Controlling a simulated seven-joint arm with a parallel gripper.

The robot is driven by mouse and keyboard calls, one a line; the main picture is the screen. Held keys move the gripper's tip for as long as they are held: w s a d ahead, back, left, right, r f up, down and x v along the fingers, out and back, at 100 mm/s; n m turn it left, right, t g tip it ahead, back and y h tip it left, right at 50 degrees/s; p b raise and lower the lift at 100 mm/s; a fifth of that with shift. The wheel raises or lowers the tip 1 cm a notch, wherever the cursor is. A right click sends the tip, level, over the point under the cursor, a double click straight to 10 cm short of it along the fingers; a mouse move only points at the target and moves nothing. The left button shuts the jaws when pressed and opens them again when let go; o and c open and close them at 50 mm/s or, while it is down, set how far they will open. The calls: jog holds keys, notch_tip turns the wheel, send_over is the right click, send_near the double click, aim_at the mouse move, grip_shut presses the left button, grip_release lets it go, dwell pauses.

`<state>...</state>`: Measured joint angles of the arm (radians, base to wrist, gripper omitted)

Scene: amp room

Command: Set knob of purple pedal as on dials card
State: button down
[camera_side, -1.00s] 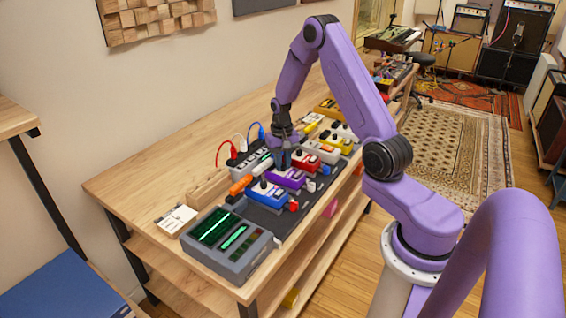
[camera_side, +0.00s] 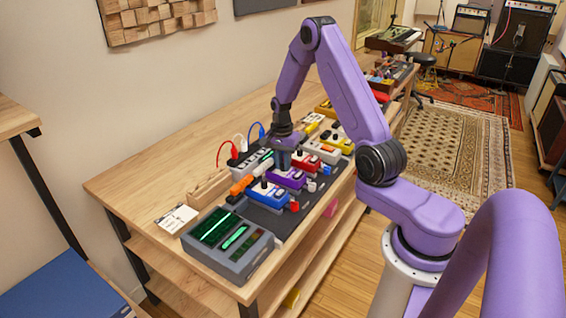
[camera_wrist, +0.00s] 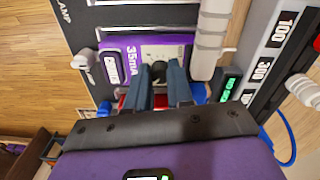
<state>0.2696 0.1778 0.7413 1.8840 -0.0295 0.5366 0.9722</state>
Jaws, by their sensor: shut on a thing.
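The purple pedal (camera_side: 284,179) sits in the row on the dark board, between the blue pedal (camera_side: 268,195) and the red pedal (camera_side: 304,161). In the wrist view its purple top (camera_wrist: 115,60) carries a white label and a pale panel with a dark knob (camera_wrist: 159,69). My gripper (camera_wrist: 160,75) is over the pedal with its two fingers shut on that knob, one on each side. The fingers hide part of the knob, and its pointer cannot be made out. A white card (camera_side: 177,219) lies on the table at the left; its print is too small to read.
A grey device with green displays (camera_side: 228,244) stands at the table's near end. A power strip (camera_side: 250,160) with red, white and blue cables runs behind the pedals. Neighbouring pedals stand close on both sides.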

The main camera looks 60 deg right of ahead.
dwell(0.4)
jog(key=c, duration=1)
grip_release()
